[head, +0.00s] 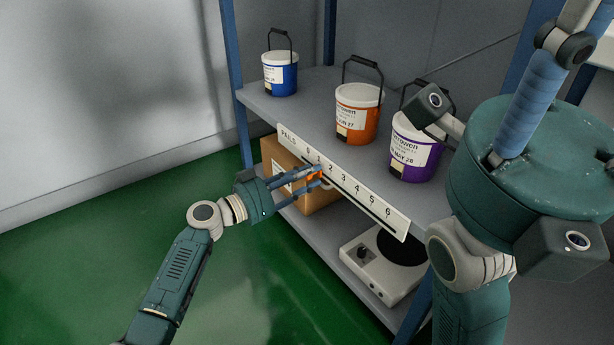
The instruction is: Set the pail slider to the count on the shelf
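The pail slider is a white scale plate (400,222) on the shelf's front edge, marked PAILS and 0 to 6, with a dark slot. Its orange knob (315,174) is near the 1 mark; fingers partly hide it, so its exact setting is unclear. My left gripper (319,177) has its fingers on either side of the knob; I cannot tell if they press on it. On the shelf stand a blue pail (284,80), an orange pail (355,122) and a purple pail (408,168).
The upper shelf (315,100) continues behind my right arm, which hides its right end. A cardboard box (318,200) and a white scale-like device (368,277) with a dark round top sit on the lower shelf. The green floor at the left is clear.

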